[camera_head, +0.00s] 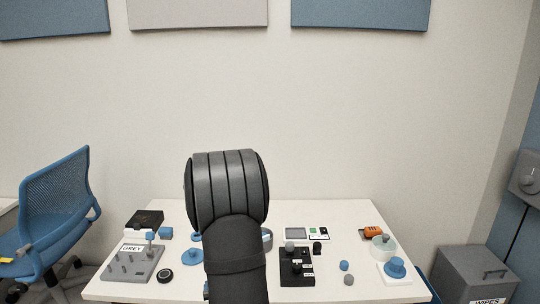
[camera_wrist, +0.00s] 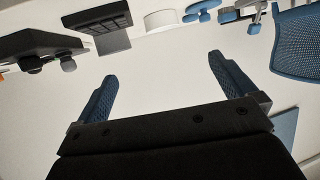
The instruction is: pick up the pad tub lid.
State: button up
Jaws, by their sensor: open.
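I cannot tell for sure which piece is the pad tub lid. A blue round piece with a raised knob (camera_head: 396,267) sits on a white square plate (camera_head: 402,280) at the table's right front. A pale round tub (camera_head: 383,246) stands just behind it. Another blue round piece (camera_head: 195,256) lies left of my arm, which partly covers it. My gripper (camera_wrist: 162,68) is open and empty in the wrist view, with blue-padded fingers wide apart above the white table. In the head view my arm hides the fingers.
A black stand (camera_head: 297,266) stands right of my arm, and a grey pegboard block (camera_head: 131,264) stands at left. An orange item (camera_head: 370,233) lies at the right back. Small round pieces lie near the front right. A blue chair (camera_head: 57,210) stands beside the table.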

dwell(0.3)
jog(key=w+a+n+g, duration=0.1)
jog(key=w+a+n, duration=0.1)
jog(key=w+a+f+n, duration=0.1)
jog(key=w+n, duration=0.1)
jog(key=w, duration=0.1)
jog(key=w+a+f+n+g, duration=0.1)
jog(key=w+a+n, duration=0.1)
jog(key=w, duration=0.1)
jog(key=shift+a+n+g, duration=0.3)
jog(key=shift+a+n, duration=0.05)
jog(key=shift+n, duration=0.05)
jog(key=w+a+r+n+g, duration=0.1)
jog(key=w+a+n+g, duration=0.2)
jog(key=w+a+n, duration=0.5)
jog(key=n+g+h, duration=0.4)
jog(key=n+g, duration=0.1)
jog(key=n, duration=1.1)
send_near(191, 248)
jog(key=x, duration=0.5)
jog(key=shift+s+d, duration=0.1)
jog(key=shift+s, duration=0.05)
jog(key=shift+x, duration=2.8)
jog(key=shift+s+d, duration=0.15)
jog(key=shift+d, duration=0.05)
jog(key=c, duration=0.9)
